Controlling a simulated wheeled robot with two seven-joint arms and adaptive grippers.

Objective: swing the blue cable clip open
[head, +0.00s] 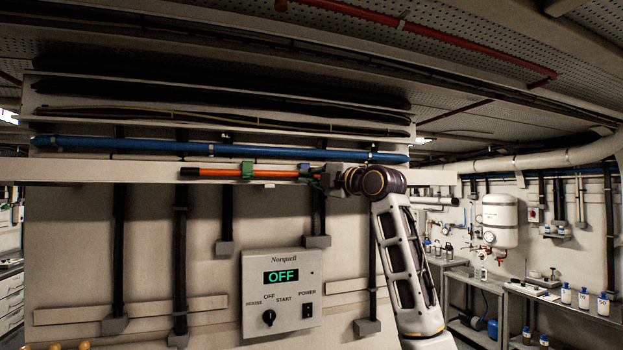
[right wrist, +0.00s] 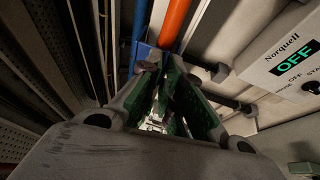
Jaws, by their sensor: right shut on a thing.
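My right gripper (head: 318,176) is raised at the wall, at the right end of the orange cable (head: 220,172). In the right wrist view its green-padded fingers (right wrist: 158,68) close in at the tips on the blue cable clip (right wrist: 141,52), which sits against the orange cable (right wrist: 173,22). The fingertips hide part of the clip, and its hinge cannot be made out. A green clip (head: 248,170) is around the orange cable further left. My left gripper is not in view.
A blue pipe (head: 220,148) runs just above the orange cable, with dark cables (head: 220,118) on trays higher up. A control box (head: 282,290) reading OFF is on the wall below. Dark vertical conduits (head: 180,260) hang beneath the rail (head: 90,171).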

